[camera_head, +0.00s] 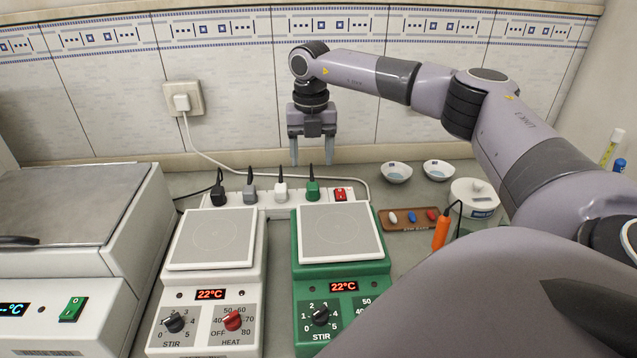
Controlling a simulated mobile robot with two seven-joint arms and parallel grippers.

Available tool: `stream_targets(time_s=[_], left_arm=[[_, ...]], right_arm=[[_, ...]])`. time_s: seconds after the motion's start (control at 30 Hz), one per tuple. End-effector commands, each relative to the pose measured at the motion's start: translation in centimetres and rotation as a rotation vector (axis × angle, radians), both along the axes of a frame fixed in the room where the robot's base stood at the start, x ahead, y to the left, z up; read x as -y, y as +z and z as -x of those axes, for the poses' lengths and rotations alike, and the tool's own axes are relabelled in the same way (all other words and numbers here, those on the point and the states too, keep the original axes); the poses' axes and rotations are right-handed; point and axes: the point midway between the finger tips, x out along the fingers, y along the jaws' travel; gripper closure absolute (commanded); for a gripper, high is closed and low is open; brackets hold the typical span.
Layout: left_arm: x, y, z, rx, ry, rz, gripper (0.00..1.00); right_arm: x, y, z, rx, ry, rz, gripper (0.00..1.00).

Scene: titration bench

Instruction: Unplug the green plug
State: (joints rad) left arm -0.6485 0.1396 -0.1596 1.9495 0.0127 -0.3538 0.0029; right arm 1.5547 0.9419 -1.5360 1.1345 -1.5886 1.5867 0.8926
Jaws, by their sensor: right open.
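The green plug (313,191) sits in a white power strip (264,203) behind the hot plates, with its black cord rising from the top. A white plug (281,191), a grey plug (250,191) and a black plug (218,192) sit in the same strip to its left. A red switch (341,195) is at the strip's right end. My right gripper (311,163) points down above and behind the strip, near the green plug. Its two fingers are apart and nothing is between them. My left gripper is not in view.
A white stirrer (209,286) and a green stirrer (339,281) stand in front of the strip. A tray (416,225) with stir bars, two bowls (396,173), and an orange probe (441,230) are at right. A wall socket (184,98) feeds the strip.

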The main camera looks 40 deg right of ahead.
Motion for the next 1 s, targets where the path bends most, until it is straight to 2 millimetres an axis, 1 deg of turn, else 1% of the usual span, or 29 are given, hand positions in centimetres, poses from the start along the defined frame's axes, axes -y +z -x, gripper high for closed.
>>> stream_targets(time_s=[0.57,0.77,1.0], left_arm=[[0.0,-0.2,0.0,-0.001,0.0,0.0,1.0],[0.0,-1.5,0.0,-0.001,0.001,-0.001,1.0],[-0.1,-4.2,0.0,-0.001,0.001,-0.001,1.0]], right_arm=[[0.0,-0.2,0.0,0.0,0.0,0.0,0.36],[0.0,-1.5,0.0,0.0,0.0,0.0,0.36],[0.0,-4.3,0.0,0.001,0.0,0.001,0.36]])
